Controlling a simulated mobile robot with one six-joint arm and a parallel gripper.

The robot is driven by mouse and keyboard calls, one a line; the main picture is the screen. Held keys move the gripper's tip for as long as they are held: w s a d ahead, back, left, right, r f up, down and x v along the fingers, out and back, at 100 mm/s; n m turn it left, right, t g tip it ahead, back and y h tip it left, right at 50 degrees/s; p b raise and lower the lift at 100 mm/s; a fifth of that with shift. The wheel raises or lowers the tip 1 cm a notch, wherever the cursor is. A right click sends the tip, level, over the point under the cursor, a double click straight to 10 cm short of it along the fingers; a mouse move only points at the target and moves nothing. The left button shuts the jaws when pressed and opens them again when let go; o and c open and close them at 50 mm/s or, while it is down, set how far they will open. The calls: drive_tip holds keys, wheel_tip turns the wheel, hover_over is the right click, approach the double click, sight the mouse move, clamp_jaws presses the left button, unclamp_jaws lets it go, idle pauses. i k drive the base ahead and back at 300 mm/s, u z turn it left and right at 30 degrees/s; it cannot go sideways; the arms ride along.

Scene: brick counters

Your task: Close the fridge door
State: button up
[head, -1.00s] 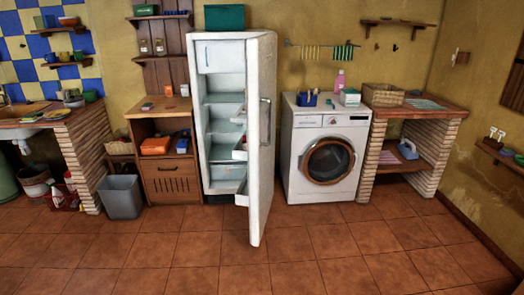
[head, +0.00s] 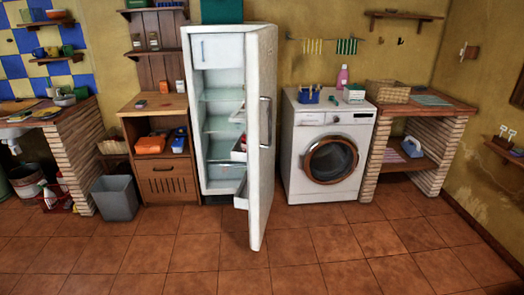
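The white fridge (head: 212,128) stands against the back wall with its inside showing. Its shelves are mostly bare, and a freezer compartment is at the top. The fridge door (head: 262,140) is open, hinged on the right side and swung out toward me, seen nearly edge-on. A grey vertical handle (head: 265,122) is on the door's right-hand outer face. A door shelf with something red on it shows on the inner side. My gripper is not in view.
A white washing machine (head: 310,185) stands right of the door. A wooden cabinet (head: 133,180) and a grey bin (head: 117,198) are on the left. Brick counters (head: 437,150) stand at both sides. The tiled floor (head: 300,260) in front is clear.

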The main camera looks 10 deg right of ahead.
sight(254, 192)
drive_tip(key=u, duration=0.45)
drive_tip(key=i, duration=0.9)
drive_tip(key=u, duration=0.8)
